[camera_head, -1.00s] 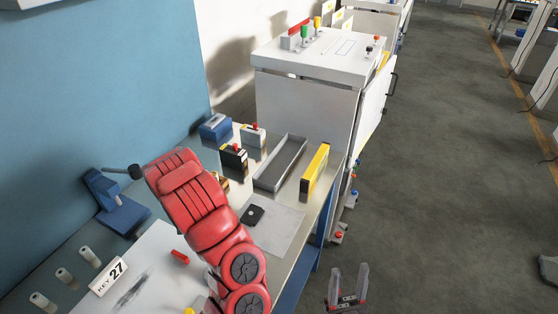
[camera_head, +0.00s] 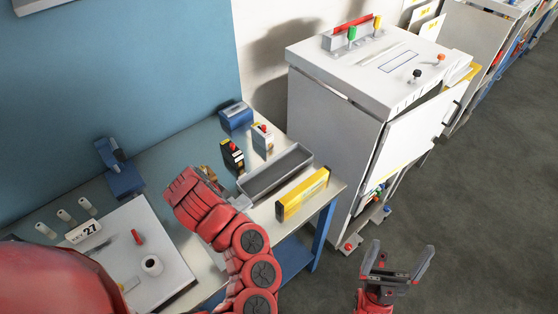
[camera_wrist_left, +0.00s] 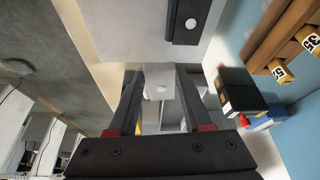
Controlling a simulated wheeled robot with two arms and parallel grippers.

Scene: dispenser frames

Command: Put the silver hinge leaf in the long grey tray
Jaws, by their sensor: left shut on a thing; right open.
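The long grey tray (camera_head: 284,184) lies on the bench in the head view, its dark inside facing up and looking empty. My right gripper (camera_head: 396,266) is open and empty, low at the right over the floor, apart from the bench.
A yellow block (camera_head: 303,193) lies just in front of the tray. A black button box (camera_head: 232,157) and a blue box (camera_head: 236,115) stand behind it. A white cabinet (camera_head: 335,115) stands to the right. A dark piece (camera_wrist_left: 188,20) with a pale knob shows in the wrist view.

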